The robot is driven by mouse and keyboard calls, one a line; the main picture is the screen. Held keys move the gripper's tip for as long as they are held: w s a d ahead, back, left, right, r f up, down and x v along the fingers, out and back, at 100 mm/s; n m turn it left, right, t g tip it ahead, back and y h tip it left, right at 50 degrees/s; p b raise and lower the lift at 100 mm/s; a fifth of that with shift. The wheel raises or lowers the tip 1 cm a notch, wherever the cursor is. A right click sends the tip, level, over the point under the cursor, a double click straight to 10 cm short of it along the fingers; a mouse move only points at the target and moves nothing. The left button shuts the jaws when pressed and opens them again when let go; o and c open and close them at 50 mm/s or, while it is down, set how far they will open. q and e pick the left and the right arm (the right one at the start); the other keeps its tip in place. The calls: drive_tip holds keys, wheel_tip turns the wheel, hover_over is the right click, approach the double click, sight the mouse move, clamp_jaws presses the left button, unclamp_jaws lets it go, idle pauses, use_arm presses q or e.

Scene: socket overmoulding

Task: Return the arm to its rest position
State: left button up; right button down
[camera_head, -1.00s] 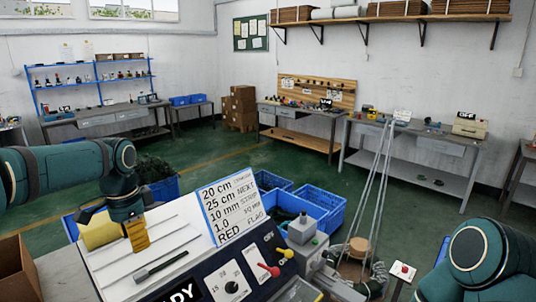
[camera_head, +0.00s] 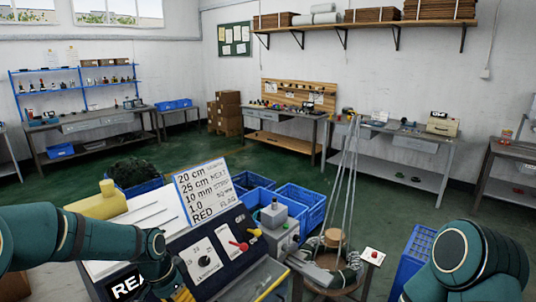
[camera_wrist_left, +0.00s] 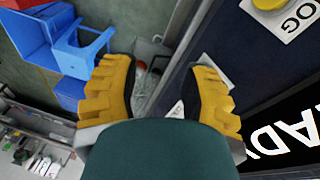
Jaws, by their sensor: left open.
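My left arm comes in from the left, low across the front of the control panel (camera_head: 215,252). Its gripper (camera_head: 180,291) points down near the bottom edge of the head view, partly cut off, beside the black display with white letters (camera_head: 128,284). In the left wrist view the yellow fingers (camera_wrist_left: 160,95) are spread apart with nothing between them, and the display (camera_wrist_left: 290,125) is at right. My right arm's teal joint (camera_head: 480,262) shows at the lower right; its gripper is out of view.
A sign with lengths (camera_head: 208,190) stands behind the panel. A yellow object (camera_head: 98,204) lies at the machine's left. Blue crates (camera_head: 300,200) stand on the floor behind. A red-button box (camera_head: 372,256) is at right. Workbenches line the walls, with open green floor between.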

use_arm(q)
drive_tip(key=s+d+f+n+b, duration=0.1)
drive_tip(key=s+d+f+n, duration=0.1)
drive_tip(key=s+d+f, duration=0.2)
drive_tip(key=s+d+f+n+h+b, duration=0.1)
drive_tip(key=s+d+f+n, duration=0.2)
drive_tip(key=s+f, duration=0.5)
drive_tip(key=s+d+f+n+t+b, duration=0.1)
drive_tip(key=s+d+f+n, duration=0.2)
drive_tip(key=f, duration=0.8)
drive_tip(key=s+d, duration=0.2)
drive_tip(key=s, duration=0.1)
drive_tip(key=shift+h, duration=0.3)
drive_tip(key=shift+w+f, duration=0.1)
